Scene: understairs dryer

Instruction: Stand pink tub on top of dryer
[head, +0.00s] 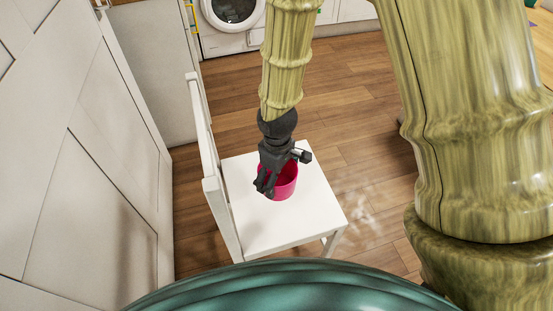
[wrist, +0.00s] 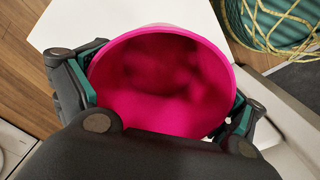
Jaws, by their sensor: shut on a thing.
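The pink tub (head: 287,184) stands at the middle of a white chair's seat in the head view. In the wrist view the pink tub (wrist: 160,80) fills the middle, its open mouth facing the camera and its inside empty. My gripper (head: 268,186) reaches down over the tub from above, and its fingers close on the tub's two sides in the wrist view. I cannot tell whether the tub's base touches the seat. A white front-loading machine with a round door (head: 232,12), possibly the dryer, is at the top of the head view; its top is out of view.
The white chair (head: 313,207) has its backrest (head: 213,170) just left of the tub. A white panelled wall (head: 85,150) runs along the left side. Wooden floor (head: 340,95) lies clear between the chair and the white machine.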

